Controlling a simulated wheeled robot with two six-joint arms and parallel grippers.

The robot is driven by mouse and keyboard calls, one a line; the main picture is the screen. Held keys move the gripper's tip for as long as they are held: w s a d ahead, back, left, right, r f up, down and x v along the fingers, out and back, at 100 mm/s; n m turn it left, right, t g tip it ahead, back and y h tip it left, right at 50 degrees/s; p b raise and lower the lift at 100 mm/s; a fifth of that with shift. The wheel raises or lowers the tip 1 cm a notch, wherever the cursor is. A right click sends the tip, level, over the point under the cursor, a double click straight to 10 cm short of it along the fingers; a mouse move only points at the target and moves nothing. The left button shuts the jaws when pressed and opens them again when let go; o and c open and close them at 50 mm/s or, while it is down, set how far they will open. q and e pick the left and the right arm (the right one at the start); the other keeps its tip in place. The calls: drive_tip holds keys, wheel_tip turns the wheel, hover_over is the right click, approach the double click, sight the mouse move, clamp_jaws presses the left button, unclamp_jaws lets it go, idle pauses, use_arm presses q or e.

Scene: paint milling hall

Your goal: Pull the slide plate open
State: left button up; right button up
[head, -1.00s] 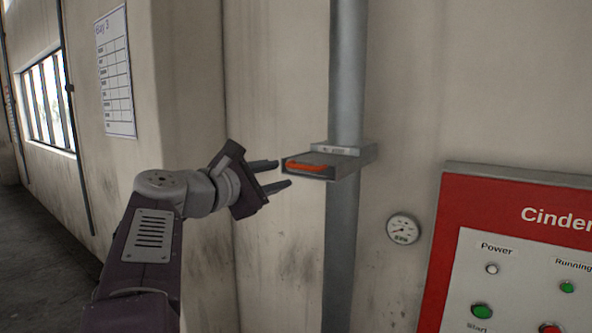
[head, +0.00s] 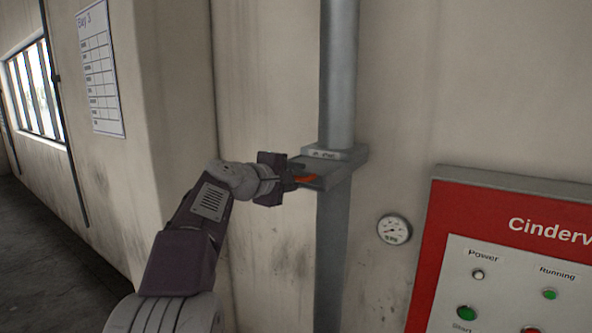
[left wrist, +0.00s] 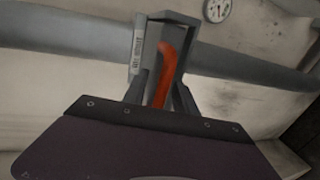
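The slide plate's grey housing (head: 342,163) sits around a vertical grey pipe on the wall. Its orange handle (head: 306,179) is on the front, partly hidden by my left gripper (head: 297,177) in the head view. In the left wrist view the orange handle (left wrist: 163,72) runs between the two fingers of my left gripper (left wrist: 160,92), inside the grey housing (left wrist: 140,48). The fingers stand apart on either side of the handle, with a gap visible, so the gripper looks open. How far the plate sticks out is hard to tell. My right gripper is not in view.
The grey pipe (head: 338,70) runs above and below the housing. A round gauge (head: 394,229) and a red-framed control panel (head: 428,240) are on the wall to the right. A chart (head: 101,70) hangs at the left.

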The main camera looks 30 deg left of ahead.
use_arm(q)
drive_tip(key=shift+s+r, duration=0.1)
drive_tip(key=shift+s, duration=0.2)
drive_tip(key=shift+c, duration=0.5)
drive_tip(key=shift+s, duration=0.1)
clamp_jaws()
